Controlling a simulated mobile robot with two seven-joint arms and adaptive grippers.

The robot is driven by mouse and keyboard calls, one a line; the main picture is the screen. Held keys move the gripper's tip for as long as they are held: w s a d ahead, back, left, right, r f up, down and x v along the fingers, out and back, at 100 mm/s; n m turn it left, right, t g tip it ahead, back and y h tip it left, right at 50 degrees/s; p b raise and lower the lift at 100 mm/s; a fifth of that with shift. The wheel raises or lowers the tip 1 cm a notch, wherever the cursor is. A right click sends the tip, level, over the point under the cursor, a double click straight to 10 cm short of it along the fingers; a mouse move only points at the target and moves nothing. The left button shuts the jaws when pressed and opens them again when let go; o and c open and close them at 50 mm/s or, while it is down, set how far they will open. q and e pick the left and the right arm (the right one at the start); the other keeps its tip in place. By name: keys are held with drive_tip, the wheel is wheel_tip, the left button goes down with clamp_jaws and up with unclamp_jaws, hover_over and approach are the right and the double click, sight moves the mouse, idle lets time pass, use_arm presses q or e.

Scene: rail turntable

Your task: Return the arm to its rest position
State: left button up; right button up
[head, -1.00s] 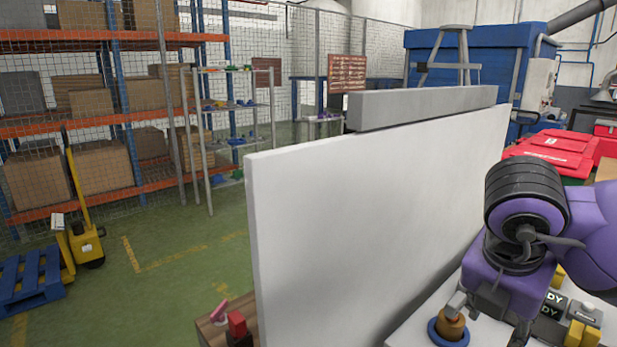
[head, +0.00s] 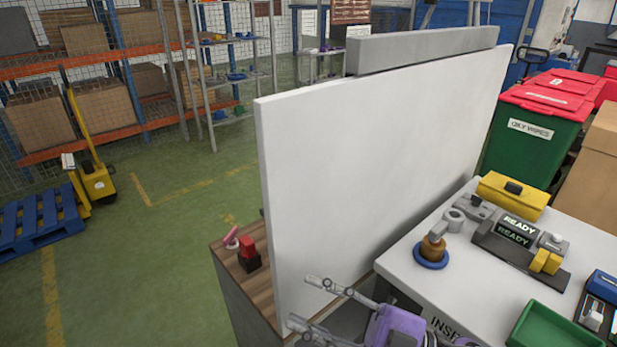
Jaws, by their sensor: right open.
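My right gripper (head: 301,302) is at the bottom of the head view, in front of the lower edge of the white upright panel (head: 380,170). Its two grey fingers point left and stand apart, with nothing between them. Part of my purple wrist shows beside it, and the rest of the arm is cut off by the lower edge. A brown and grey part (head: 434,242) stands on a blue ring (head: 431,258) on the white bench (head: 400,272), clear of the gripper. My left gripper is out of view.
On the bench are a black unit with READY displays (head: 517,231), a yellow box (head: 512,195) and a green tray (head: 556,328). A green bin (head: 525,140) stands behind.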

drive_tip(key=d+f+m+t+h+p, duration=0.2)
drive_tip(key=d+f+m+t+h, duration=0.7)
drive_tip(key=d+f+m+h, duration=0.75)
use_arm(q)
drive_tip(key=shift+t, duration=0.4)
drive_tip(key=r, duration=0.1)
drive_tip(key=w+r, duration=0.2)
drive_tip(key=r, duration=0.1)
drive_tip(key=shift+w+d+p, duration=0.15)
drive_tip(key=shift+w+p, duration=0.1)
drive_tip(key=shift+p, duration=0.1)
use_arm(e)
drive_tip(key=s+d+f+m+g+h, duration=0.2)
drive_tip(key=s+f+g, duration=0.4)
drive_tip(key=s+f, duration=1.2)
drive_tip(key=shift+s+f+m+g+h, duration=0.25)
drive_tip(key=shift+f+m+g+h, duration=0.25)
drive_tip(key=shift+m, duration=0.75)
